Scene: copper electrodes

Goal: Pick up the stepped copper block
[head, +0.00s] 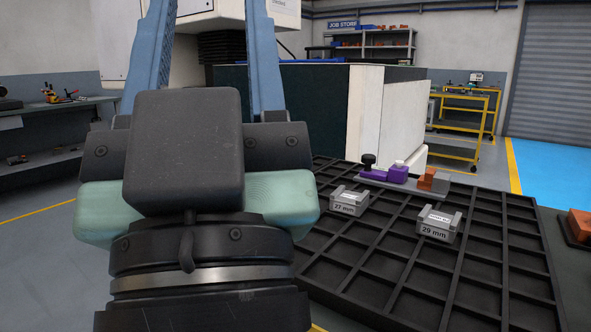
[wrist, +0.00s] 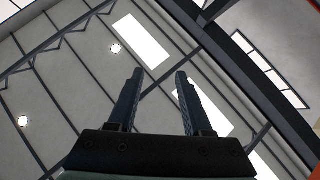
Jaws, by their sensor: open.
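A small copper-coloured block (head: 427,178) with what looks like a stepped outline stands on the right end of a grey plate (head: 440,186), beside a purple fixture. Another copper-coloured piece (head: 579,225) is cut off at the right edge of the head view; I cannot tell its full shape. My gripper (wrist: 159,73) points up, with its two fingers apart and nothing between them. In the head view it stands large at the left, its fingertips past the top edge, well apart from both copper pieces. The wrist view shows only the ceiling and no copper block.
A black gridded tray (head: 395,270) fills the lower right. Grey holders marked 27 mm (head: 349,201) and 29 mm (head: 438,226) sit on it. The purple fixture (head: 397,173) with a black knob is at its far side. A white-sided machine (head: 400,115) stands behind.

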